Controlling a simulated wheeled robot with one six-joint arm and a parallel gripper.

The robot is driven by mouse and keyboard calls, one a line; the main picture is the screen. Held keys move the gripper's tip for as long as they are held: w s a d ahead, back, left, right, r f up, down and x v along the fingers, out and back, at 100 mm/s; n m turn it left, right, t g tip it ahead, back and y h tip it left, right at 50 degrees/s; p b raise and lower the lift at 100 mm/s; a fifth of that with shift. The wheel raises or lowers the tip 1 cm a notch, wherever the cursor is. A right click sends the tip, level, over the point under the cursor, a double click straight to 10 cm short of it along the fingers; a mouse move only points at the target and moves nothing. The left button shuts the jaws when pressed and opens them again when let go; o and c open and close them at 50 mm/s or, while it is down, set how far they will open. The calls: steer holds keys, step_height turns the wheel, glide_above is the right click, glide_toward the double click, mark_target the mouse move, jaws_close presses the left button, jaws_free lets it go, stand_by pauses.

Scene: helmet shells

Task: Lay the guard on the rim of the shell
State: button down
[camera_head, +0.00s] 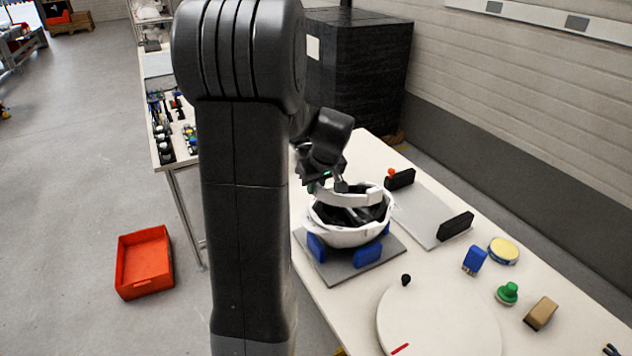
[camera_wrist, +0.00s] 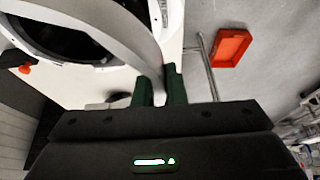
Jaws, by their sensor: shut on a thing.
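The white helmet shell (camera_head: 343,238) sits open side up between blue blocks on a grey plate. Its dark inside and part of its rim show at the upper left in the wrist view (camera_wrist: 22,45). The guard (camera_head: 372,199) is a pale curved band. In the head view it appears over the shell's opening, near the far rim; I cannot tell whether it touches the rim. My gripper (camera_head: 322,183) is shut on one end of the guard. In the wrist view the guard (camera_wrist: 128,35) curves up and left from between the green fingertips (camera_wrist: 160,86).
A grey plate (camera_head: 425,213) with two black blocks lies right of the shell. A white round disc (camera_head: 440,325) with a black knob is in front. A blue brush, a yellow tin, a green-knobbed piece and a tan block stand at right. A red bin (camera_head: 145,262) is on the floor.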

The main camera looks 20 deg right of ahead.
mark_target(313, 215)
steer(key=shift+f+b, duration=0.1)
steer(key=shift+b, duration=0.3)
step_height(313, 215, down, 7)
steer(key=b, duration=0.5)
steer(key=shift+b, duration=0.4)
steer(key=shift+f+b, duration=0.4)
steer(key=shift+b, duration=0.1)
steer(key=c, duration=1.4)
jaws_free()
steer(key=b+v, duration=0.1)
steer(key=v, duration=1.2)
steer(key=shift+r, duration=0.45)
steer(key=shift+f, duration=0.1)
